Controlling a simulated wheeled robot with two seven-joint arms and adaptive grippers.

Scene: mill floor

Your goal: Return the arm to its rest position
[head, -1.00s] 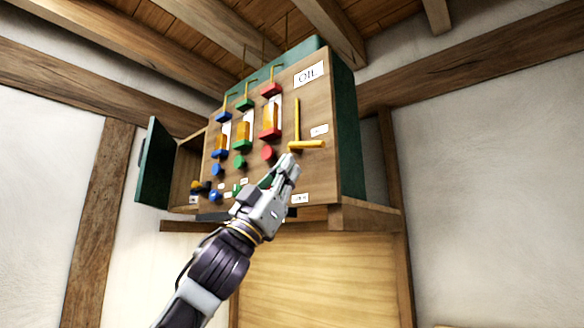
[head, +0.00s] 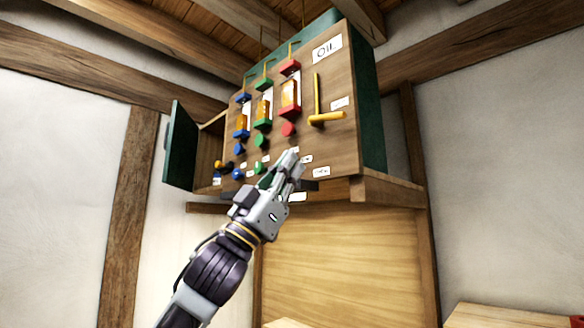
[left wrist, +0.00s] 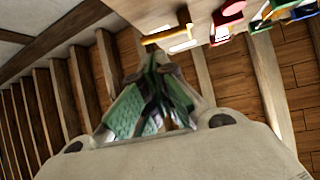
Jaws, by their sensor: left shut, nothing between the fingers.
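My left arm comes in from the lower left in the head view, and its gripper (head: 288,166) is shut and empty. The gripper is in front of the lower part of the wooden oil panel (head: 328,150), below the yellow lever (head: 327,119). In the left wrist view the green-padded fingers (left wrist: 155,98) are together, and the yellow lever (left wrist: 167,34) shows beyond them. The gripper appears apart from the lever. My right gripper is not in view.
The panel carries blue, green and red gauges (head: 290,95) with knobs below. A green door (head: 180,148) stands open at its left. A wooden shelf (head: 385,190) juts out under the cabinet. A wooden surface (head: 510,316) is at the lower right. White wall lies left and right.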

